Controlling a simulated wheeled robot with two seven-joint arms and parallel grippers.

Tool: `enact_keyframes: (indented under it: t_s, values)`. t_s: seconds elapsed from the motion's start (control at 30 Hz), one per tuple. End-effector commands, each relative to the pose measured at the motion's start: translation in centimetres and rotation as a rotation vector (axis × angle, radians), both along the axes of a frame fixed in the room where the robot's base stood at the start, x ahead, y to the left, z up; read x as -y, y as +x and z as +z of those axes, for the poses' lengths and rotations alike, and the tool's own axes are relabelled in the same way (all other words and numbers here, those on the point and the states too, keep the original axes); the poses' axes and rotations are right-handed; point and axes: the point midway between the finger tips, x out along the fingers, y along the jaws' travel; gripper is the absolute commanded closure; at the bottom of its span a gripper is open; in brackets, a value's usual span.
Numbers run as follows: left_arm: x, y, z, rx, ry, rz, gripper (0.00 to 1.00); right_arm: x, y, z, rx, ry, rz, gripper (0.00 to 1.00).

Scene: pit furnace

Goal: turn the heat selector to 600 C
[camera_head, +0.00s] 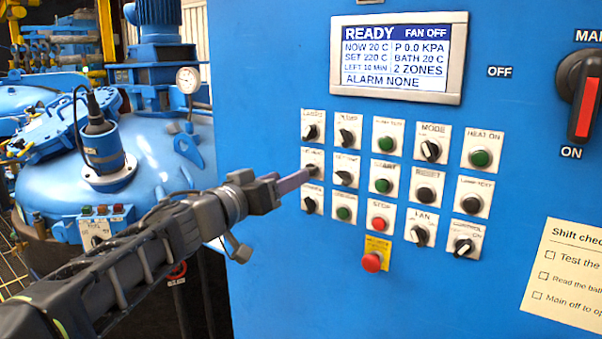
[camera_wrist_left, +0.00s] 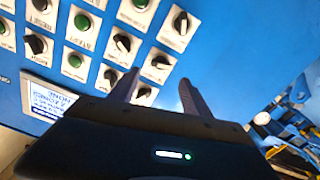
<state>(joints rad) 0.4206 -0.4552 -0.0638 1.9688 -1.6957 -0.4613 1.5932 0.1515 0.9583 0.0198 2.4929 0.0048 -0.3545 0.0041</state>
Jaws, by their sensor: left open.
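The control panel (camera_head: 265,90) carries rows of black knobs and coloured buttons. My left gripper (camera_head: 303,178) is open, its fingers reaching the left-column, second-row knob (camera_head: 313,169). In the left wrist view that black knob (camera_wrist_left: 160,62) shows just beyond and between the two spread fingertips (camera_wrist_left: 155,82); I cannot tell whether they touch it. Its label is too small and partly covered to read, so I cannot confirm it is the heat selector. The display (camera_head: 398,58) reads READY, NOW 20 C, SET 220 C, ALARM NONE. My right gripper is not in view.
Other knobs sit close above (camera_head: 311,131), below (camera_head: 310,204) and beside it (camera_head: 344,178). A red emergency button (camera_head: 372,262) is lower on the panel. A main switch (camera_head: 585,95) is at the right. A blue furnace vessel (camera_head: 150,170) stands at the left.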

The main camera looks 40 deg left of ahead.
Motion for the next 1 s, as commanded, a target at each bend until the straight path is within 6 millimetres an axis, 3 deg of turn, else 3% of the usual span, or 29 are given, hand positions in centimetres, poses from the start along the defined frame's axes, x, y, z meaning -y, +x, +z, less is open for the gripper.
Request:
enact_keyframes:
  t_s: [0.2,0.4,0.73,1.0]
  values:
    - [0.0,3.6,-0.2,-0.001,-0.001,-0.002,0.44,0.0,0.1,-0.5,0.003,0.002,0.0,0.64]
    - [-0.1,5.7,-0.1,0.0,-0.001,0.0,0.44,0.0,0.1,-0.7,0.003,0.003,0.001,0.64]
    - [-0.1,6.0,0.0,0.0,-0.001,0.0,0.44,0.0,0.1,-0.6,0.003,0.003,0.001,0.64]
    - [-0.1,6.0,0.0,0.0,-0.001,0.0,0.67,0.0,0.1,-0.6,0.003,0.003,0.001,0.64]
